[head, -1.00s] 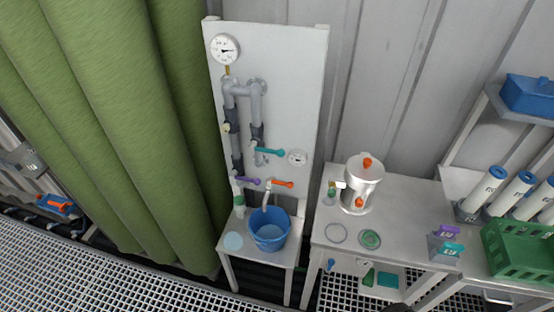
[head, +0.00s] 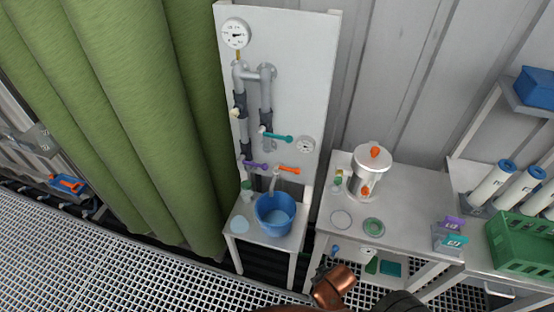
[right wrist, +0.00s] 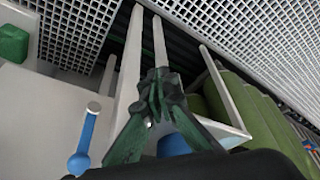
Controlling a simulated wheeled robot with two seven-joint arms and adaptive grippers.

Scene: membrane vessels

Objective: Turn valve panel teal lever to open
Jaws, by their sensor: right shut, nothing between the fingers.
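The valve panel (head: 290,60) is a white upright board with grey pipes in the head view. Its teal lever (head: 276,136) points right, roughly horizontal, from a valve on the right-hand pipe. A purple lever (head: 256,166) and an orange lever (head: 288,170) sit lower on the panel. My right gripper (right wrist: 158,78) is shut and empty in the right wrist view, with its dark green fingers together. It is well away from the teal lever, which does not show in that view. In the head view my right arm shows at the bottom centre, below the panel. My left gripper is out of view.
A blue bucket (head: 262,209) stands on a small table (head: 240,240) under the panel; part of it shows behind the fingers in the wrist view (right wrist: 172,146). A bench (head: 405,200) with a white vessel (head: 372,160) stands to the right. A green curtain (head: 130,110) hangs left.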

